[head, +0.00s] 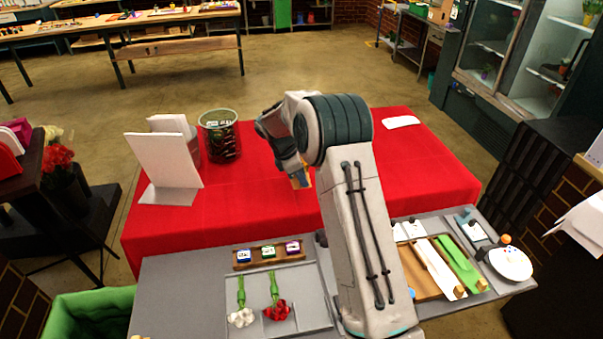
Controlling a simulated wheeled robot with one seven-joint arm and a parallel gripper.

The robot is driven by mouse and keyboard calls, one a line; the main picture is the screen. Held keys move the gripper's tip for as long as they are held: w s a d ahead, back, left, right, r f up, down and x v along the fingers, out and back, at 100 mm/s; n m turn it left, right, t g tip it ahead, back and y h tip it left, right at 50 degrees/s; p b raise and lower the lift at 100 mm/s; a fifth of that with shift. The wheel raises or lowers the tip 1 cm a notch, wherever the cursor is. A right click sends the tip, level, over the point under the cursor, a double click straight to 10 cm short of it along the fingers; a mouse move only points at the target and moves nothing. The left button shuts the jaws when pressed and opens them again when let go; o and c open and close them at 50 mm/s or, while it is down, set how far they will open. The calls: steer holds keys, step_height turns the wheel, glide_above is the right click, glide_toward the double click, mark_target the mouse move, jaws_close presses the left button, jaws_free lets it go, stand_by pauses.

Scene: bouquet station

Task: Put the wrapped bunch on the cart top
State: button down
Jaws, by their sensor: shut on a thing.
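My gripper (296,172) hangs over the red-covered table, left of my raised arm. It is shut on a small orange thing (301,179), mostly hidden by my wrist, so I cannot tell whether this is the wrapped bunch. A white flower (241,318) and a red flower (278,311) with green stems lie unwrapped on a grey tray (315,300) in front. No other wrapped bunch is plain to see. I cannot tell which surface is the cart top; a dark stand (98,215) at the left holds red flowers (57,157).
A white folded card (163,162) and a dark green container (221,137) stand on the red cloth (245,190). A small rack (268,255) holds coloured blocks. White and green strips (457,263) lie on a wooden board at right. The red cloth's right side is mostly clear.

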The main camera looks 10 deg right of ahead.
steer(key=shift+f+b, duration=1.85)
steer(key=shift+f, duration=1.7)
steer(key=shift+d+f, duration=0.1)
steer(key=shift+f, duration=0.2)
steer(key=c, duration=0.8)
jaws_free()
steer(key=shift+r, duration=0.1)
steer(key=shift+r+p, duration=2.1)
steer(key=shift+r, duration=1.3)
